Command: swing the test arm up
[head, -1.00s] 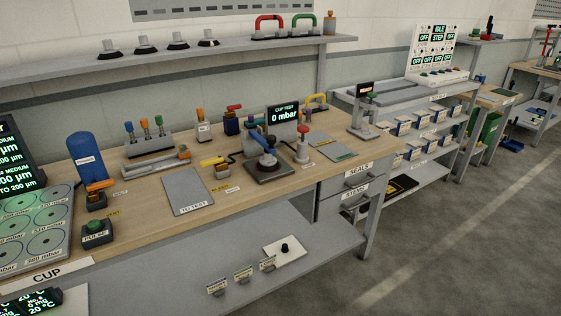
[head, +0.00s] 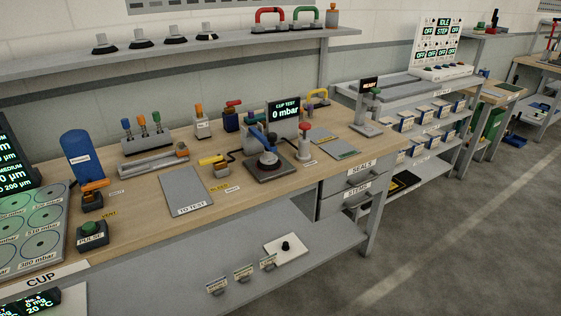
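The test arm (head: 258,136) is a blue lever on the dark square base plate (head: 269,166) of the cup test station on the wooden bench. It lies low and slanted over a dark round cup (head: 268,158). Whether it touches the cup is too small to tell. Behind it, the cup test display (head: 283,109) reads 0 mbar. My gripper is not in view.
A red-topped post (head: 304,140) stands close right of the station. A yellow-handled valve (head: 215,165) stands to its left. The grey TO TEST mat (head: 186,190) is bare. A blue cylinder (head: 81,156) stands further left. Floor in front is clear.

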